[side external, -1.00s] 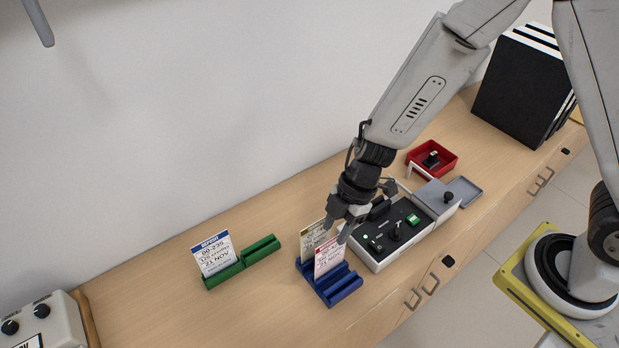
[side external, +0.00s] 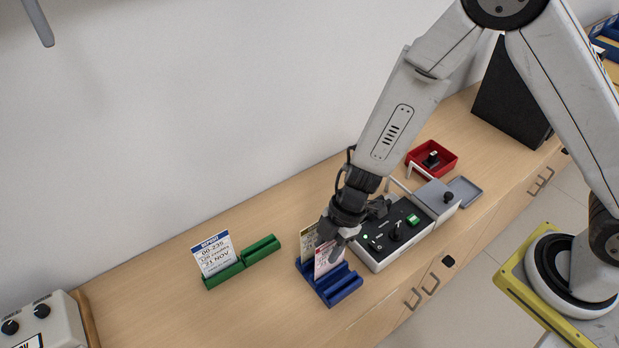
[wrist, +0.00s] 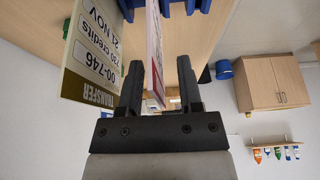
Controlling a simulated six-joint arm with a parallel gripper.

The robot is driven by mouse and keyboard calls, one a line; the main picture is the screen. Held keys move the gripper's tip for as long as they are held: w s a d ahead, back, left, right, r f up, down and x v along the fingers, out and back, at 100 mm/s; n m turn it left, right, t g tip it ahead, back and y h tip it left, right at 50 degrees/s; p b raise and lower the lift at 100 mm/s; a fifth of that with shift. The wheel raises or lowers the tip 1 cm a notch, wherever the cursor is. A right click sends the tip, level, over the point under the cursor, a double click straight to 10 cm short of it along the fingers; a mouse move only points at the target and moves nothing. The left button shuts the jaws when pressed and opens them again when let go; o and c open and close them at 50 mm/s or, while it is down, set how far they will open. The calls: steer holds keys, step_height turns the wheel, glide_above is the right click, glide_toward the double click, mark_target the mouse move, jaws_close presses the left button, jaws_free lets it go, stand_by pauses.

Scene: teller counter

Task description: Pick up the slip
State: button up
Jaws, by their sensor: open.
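A white slip with a pink-red header (side external: 322,265) stands upright in the blue slotted holder (side external: 345,288) in the side view. Behind it in the same holder is a slip with an olive header (side external: 308,243), which reads TRANSFER in the wrist view (wrist: 92,55). My gripper (side external: 331,246) is at the top of the pink slip and partly hides both slips. In the wrist view my gripper (wrist: 159,85) is open, with the pink slip (wrist: 155,45) edge-on between its fingers. The olive slip is outside the left finger.
A blue-headed slip (side external: 214,254) stands in a green holder (side external: 262,248) to the left. A control box (side external: 381,252) is close on the right, with a red tray (side external: 446,162) behind it. Bare counter lies in front of the green holder.

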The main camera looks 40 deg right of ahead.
stand_by(0.3)
jaws_close()
stand_by(1.3)
